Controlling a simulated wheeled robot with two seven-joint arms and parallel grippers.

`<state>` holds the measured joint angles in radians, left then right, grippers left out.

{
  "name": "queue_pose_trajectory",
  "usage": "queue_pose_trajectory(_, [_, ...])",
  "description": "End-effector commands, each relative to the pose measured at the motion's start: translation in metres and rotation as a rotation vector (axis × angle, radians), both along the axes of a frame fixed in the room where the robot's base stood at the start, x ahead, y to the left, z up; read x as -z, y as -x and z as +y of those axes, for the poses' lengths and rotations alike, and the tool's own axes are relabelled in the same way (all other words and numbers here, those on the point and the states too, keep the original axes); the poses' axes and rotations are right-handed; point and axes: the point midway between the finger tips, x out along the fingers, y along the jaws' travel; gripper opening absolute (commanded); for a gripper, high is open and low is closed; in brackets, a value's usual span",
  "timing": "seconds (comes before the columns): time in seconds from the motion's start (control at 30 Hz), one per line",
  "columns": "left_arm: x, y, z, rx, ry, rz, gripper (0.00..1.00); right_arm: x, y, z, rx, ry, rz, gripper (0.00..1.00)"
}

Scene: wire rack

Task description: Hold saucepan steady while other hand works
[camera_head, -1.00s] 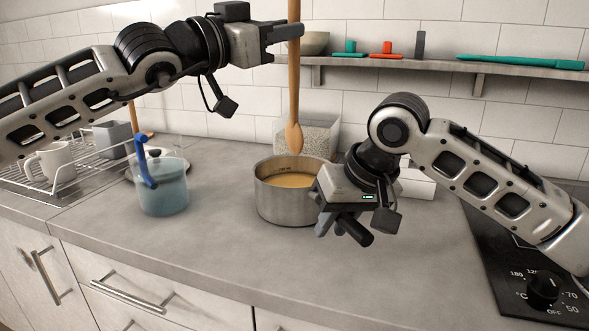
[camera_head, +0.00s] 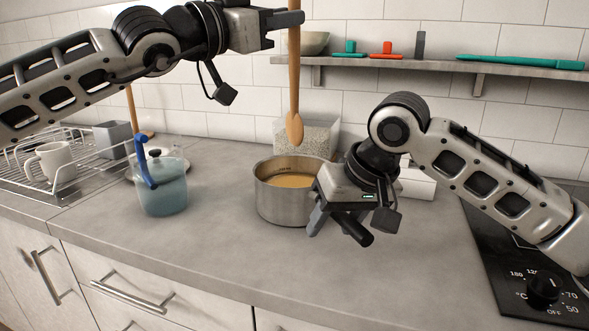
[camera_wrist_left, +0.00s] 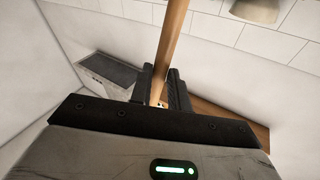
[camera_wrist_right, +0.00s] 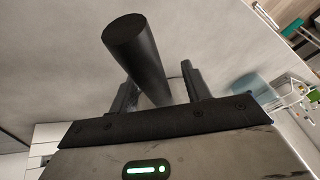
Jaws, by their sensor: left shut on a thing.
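The steel saucepan (camera_head: 283,208) stands on the counter with an orange-brown liquid inside. Its black handle (camera_head: 356,233) points toward the front right, and its end fills the middle of the right wrist view (camera_wrist_right: 135,55). My right gripper (camera_head: 325,215) is at the handle. Its fingers (camera_wrist_right: 158,88) stand apart on either side of the handle, with a gap showing on one side. My left gripper (camera_head: 292,18) is shut on a wooden spoon (camera_head: 294,90), also seen in the left wrist view (camera_wrist_left: 172,45). The spoon hangs upright, its head above the pan.
A lidded blue-tinted glass jar (camera_head: 163,190) with a blue handle stands left of the pan. A wire rack (camera_head: 75,178) holds a mug (camera_head: 55,160). A cooktop (camera_head: 530,270) is at right; the front counter is clear.

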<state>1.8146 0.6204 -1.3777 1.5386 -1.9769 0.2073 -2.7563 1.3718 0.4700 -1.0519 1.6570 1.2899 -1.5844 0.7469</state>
Motion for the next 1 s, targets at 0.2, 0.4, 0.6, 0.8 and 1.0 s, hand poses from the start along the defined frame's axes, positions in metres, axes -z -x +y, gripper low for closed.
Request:
queue_pose_trajectory(0.2, [0.0,0.0,0.0,0.0,0.001,-0.001,0.0,-0.011,0.003,-0.003,0.0,0.0,0.0,0.48])
queue_pose_trajectory(0.4, [0.0,0.0,0.0,0.0,0.001,-0.001,0.0,-0.047,0.015,-0.015,0.0,-0.001,-0.005,0.48])
queue_pose_trajectory(0.6, [0.0,0.0,0.0,0.0,0.001,-0.001,0.0,-0.084,0.027,-0.028,0.001,-0.001,-0.003,0.48])
queue_pose_trajectory(0.8, [0.0,0.0,0.0,0.0,0.001,-0.001,0.0,-0.105,0.034,-0.036,0.001,0.001,-0.001,0.48])
queue_pose_trajectory(1.0, [0.0,0.0,0.0,0.0,0.001,-0.001,0.0,-0.109,0.035,-0.037,0.001,0.0,0.0,0.48])
